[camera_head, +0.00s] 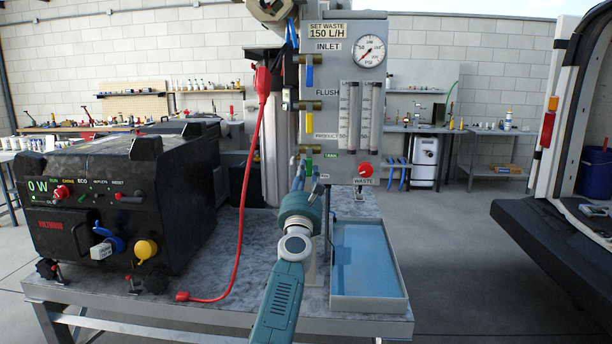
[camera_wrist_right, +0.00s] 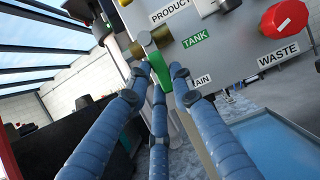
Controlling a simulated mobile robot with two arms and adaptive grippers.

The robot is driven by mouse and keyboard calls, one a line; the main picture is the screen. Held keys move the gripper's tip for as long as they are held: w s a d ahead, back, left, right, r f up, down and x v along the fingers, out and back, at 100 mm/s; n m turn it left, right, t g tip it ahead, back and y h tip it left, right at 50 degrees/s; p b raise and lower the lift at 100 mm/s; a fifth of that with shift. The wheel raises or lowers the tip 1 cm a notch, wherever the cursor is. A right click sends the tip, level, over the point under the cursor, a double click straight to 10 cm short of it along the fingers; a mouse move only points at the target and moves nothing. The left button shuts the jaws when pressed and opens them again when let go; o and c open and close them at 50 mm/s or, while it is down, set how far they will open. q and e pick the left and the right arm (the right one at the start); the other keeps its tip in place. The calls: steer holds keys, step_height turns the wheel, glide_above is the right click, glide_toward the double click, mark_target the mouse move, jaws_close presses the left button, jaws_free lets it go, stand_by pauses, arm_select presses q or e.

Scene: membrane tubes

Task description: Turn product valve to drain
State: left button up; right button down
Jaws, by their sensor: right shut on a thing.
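The product valve has a green lever (camera_wrist_right: 157,78) under a brass fitting on the grey panel (camera_head: 345,100). The lever points mostly downward, beside the green TANK label (camera_wrist_right: 195,39) and the partly covered DRAIN label (camera_wrist_right: 200,80). In the head view the green lever (camera_head: 309,163) shows just above my right gripper (camera_head: 302,168). In the right wrist view my right gripper (camera_wrist_right: 161,75) has its blue fingers on both sides of the lever, shut on it. My left gripper is not identifiable in the head view.
A blue valve lever (camera_head: 310,76) and a yellow one (camera_head: 309,122) sit above. A red waste knob (camera_head: 365,170) is at right. A blue tray (camera_head: 368,265) and a black power unit (camera_head: 110,205) flank my arm. A red cable (camera_head: 239,235) hangs at left.

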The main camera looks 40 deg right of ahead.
steer(key=shift+r, duration=0.5)
steer(key=c, duration=1.6)
jaws_free()
steer(key=shift+o, duration=0.6)
steer(key=shift+w+f, duration=0.15)
steer(key=shift+f, duration=0.15)
steer(key=shift+f, duration=0.1)
